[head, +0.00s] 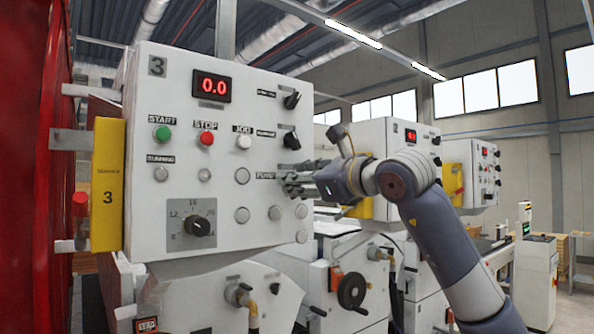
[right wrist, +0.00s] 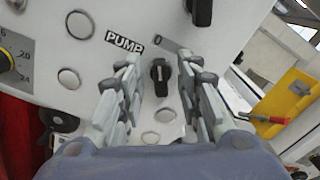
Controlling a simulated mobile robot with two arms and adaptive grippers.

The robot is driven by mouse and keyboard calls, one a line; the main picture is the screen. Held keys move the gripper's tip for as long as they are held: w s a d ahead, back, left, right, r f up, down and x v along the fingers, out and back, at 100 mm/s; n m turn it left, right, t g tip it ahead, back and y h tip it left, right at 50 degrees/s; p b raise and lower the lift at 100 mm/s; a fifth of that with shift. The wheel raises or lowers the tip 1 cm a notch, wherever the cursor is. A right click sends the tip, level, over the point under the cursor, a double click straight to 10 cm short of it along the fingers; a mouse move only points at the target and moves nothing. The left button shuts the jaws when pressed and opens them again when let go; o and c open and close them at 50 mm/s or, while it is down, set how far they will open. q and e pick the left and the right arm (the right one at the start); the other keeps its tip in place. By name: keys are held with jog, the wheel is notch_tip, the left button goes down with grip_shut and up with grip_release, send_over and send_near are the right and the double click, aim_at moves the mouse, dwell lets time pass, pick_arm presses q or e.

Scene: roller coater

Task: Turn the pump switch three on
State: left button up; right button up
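The white control panel (head: 225,120) marked 3 stands at the left of the head view, with a PUMP label on its right side. The pump switch (right wrist: 160,77) is a small black knob, seen upright in the right wrist view beside the PUMP label (right wrist: 125,43). My right gripper (right wrist: 160,68) is open, with one finger on each side of the knob and gaps between. In the head view my right gripper (head: 298,184) is at the panel's right edge and hides the pump switch. My left gripper is not in view.
Two more black knobs (head: 291,100) and (head: 291,140) sit above on the panel. A dial (head: 197,227) and several buttons lie left and below. A yellow box (head: 107,185) hangs at the panel's left. Other machines (head: 470,170) stand behind my right arm.

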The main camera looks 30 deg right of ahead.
jog(key=shift+w, duration=0.3)
jog(key=shift+c, duration=0.4)
grip_shut()
jog(key=shift+m, duration=0.3)
jog(key=m+b, duration=0.1)
jog(key=m, duration=0.2)
jog(key=m+b, duration=0.1)
jog(key=m, duration=0.3)
jog(key=m+b, duration=0.1)
jog(key=m, duration=0.3)
jog(key=shift+w+d+b, duration=0.1)
jog(key=shift+d+b, duration=0.25)
jog(key=shift+b, duration=0.05)
jog(key=shift+m, duration=0.4)
